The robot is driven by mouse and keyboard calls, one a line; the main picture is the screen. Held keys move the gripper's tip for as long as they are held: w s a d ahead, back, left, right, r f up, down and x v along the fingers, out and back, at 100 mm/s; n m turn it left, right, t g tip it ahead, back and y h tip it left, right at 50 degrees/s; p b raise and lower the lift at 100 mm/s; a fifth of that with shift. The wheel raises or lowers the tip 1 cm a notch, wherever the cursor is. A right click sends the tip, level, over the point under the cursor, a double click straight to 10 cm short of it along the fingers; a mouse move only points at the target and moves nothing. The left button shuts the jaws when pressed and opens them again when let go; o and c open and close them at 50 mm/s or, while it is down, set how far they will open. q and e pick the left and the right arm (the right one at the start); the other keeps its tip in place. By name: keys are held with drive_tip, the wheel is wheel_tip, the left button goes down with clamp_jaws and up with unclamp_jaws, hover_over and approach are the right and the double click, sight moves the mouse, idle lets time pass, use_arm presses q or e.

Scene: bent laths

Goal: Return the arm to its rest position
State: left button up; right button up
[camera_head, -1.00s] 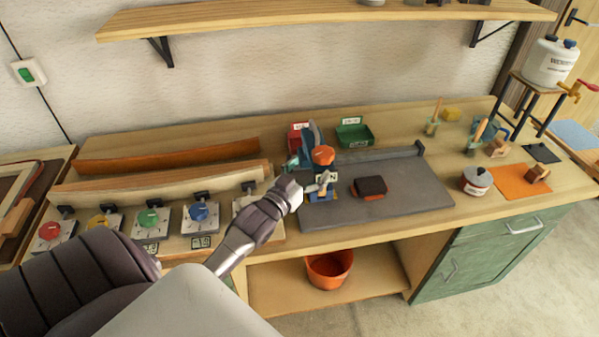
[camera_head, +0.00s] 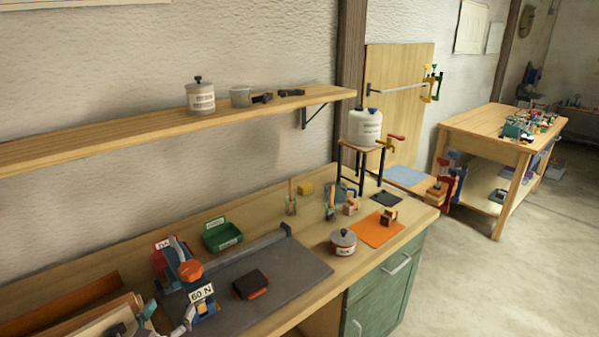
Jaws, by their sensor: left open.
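My left gripper (camera_head: 186,318) shows only in part at the bottom left edge of the head view. It is open, with nothing seen between its fingers, just in front of the blue device with an orange knob (camera_head: 190,270) and its "60 N" label (camera_head: 201,292). I cannot tell whether it touches the device. The rest of my left arm is out of view. My right gripper is not in view.
The workbench carries a grey plate (camera_head: 290,270) with a dark block (camera_head: 250,284), a green bin (camera_head: 222,234), a lidded pot (camera_head: 342,242) and an orange mat (camera_head: 377,230). A shelf (camera_head: 120,131) hangs above. Open floor (camera_head: 470,290) lies to the right.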

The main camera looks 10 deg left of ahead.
use_arm(q)
drive_tip(key=s+d+f+m+g+h, duration=0.1)
drive_tip(key=s+d+f+g, duration=0.6)
drive_tip(key=d+f, duration=0.1)
drive_tip(key=s+d+f+m+g, duration=0.15)
drive_tip(key=s+d+g, duration=0.25)
drive_tip(key=s, duration=0.4)
drive_tip(key=s+d+f+m+g, duration=0.1)
drive_tip(key=s+d+f+g, duration=0.2)
drive_tip(key=s, duration=0.5)
wheel_tip(320, 180, down, 29)
drive_tip(key=s+g+b, duration=0.2)
drive_tip(key=b, duration=0.1)
drive_tip(key=s+a+f+b, duration=0.1)
drive_tip(key=s+a+f, duration=0.1)
drive_tip(key=s+f, duration=1.3)
drive_tip(key=shift+s+f+g+h, duration=0.3)
drive_tip(key=shift+s+g, duration=0.1)
drive_tip(key=shift+s, duration=0.05)
drive_tip(key=shift+b, duration=0.3)
